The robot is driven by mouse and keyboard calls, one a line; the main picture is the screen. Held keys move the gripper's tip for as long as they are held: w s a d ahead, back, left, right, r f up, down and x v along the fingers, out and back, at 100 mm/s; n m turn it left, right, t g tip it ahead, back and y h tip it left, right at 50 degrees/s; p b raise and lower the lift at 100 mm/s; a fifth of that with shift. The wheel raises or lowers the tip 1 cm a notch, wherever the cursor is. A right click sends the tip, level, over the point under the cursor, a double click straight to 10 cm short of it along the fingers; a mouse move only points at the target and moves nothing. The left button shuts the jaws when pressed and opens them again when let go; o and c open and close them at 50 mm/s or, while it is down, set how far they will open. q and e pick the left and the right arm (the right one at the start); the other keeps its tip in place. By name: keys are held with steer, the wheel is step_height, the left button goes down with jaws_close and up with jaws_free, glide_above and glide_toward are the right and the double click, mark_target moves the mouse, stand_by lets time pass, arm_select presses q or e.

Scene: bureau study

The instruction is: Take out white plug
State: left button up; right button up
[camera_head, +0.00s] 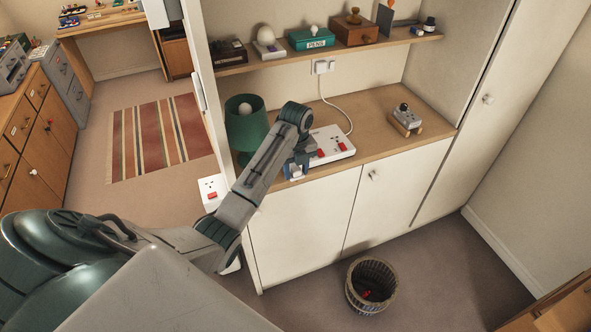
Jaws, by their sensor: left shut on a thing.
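The white power strip (335,143) with red switches lies on the wooden counter, its cable running up to the wall socket (323,66). My left arm reaches across it from the left. My left gripper (297,170) points down at the strip's left end, near the counter's front edge. It is shut on a small pale thing, which looks like the white plug but is mostly hidden by the fingers. I cannot tell whether the plug is still seated in the strip or clear of it. My right gripper is not in view.
A green lamp (245,125) stands close left of my gripper. A small grey device (404,117) sits on the counter's right. The shelf (375,46) above holds boxes and small items. A wicker basket (352,296) stands on the floor. The counter's middle right is clear.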

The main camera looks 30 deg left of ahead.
arm_select(q)
steer(key=shift+w+r, duration=0.15)
steer(key=shift+r, duration=1.2)
steer(key=shift+r, duration=0.1)
steer(key=shift+r, duration=0.1)
